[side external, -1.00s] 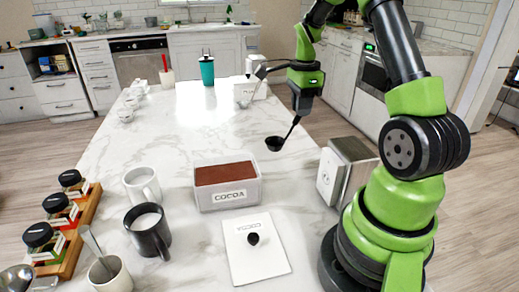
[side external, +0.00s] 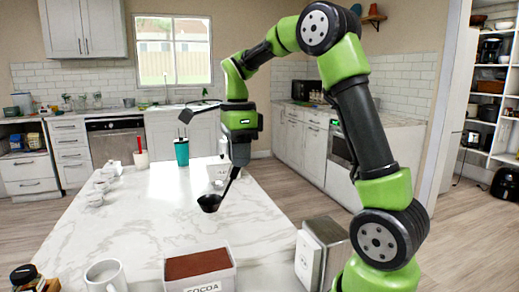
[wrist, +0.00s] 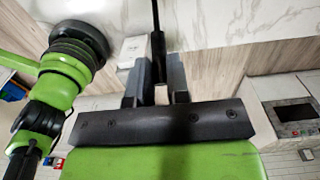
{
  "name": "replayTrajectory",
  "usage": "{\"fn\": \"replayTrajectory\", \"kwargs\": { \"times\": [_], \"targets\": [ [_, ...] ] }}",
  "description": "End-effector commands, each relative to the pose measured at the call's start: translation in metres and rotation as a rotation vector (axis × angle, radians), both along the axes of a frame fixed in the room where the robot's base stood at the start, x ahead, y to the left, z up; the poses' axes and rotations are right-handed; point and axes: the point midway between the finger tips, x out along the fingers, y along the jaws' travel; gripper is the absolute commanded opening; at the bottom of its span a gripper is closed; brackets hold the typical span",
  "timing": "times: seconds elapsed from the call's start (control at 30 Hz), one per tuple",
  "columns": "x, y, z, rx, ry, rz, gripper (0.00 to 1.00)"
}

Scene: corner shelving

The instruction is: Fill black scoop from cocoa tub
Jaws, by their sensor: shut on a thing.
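The cocoa tub (side external: 198,266) is a white box labelled COCOA, filled to near its rim with brown powder; the lower edge of the side view cuts it off. My gripper (side external: 237,168) is shut on the handle of the black scoop (side external: 209,203). The scoop hangs over the marble counter, beyond the tub in the picture, with its bowl low and its handle slanting up to the jaws. The inside of the bowl looks dark, and I cannot tell if it holds powder. In the wrist view the dark handle (wrist: 156,30) runs up between the fingers of my gripper (wrist: 158,74).
A metal dispenser (side external: 323,254) stands right of the tub. A white mug (side external: 104,277) is at the front left. A white container (side external: 217,171) and a teal tumbler (side external: 182,152) stand farther back. The counter's middle is clear.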

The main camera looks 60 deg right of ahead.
Motion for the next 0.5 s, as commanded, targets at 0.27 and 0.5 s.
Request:
{"fn": "replayTrajectory", "kwargs": {
  "times": [0.27,0.5],
  "targets": [
    [0.003,0.034,-0.018,0.001,0.005,-0.004,0.00],
    [0.003,0.034,-0.046,0.001,0.001,-0.004,0.00]
  ]
}}
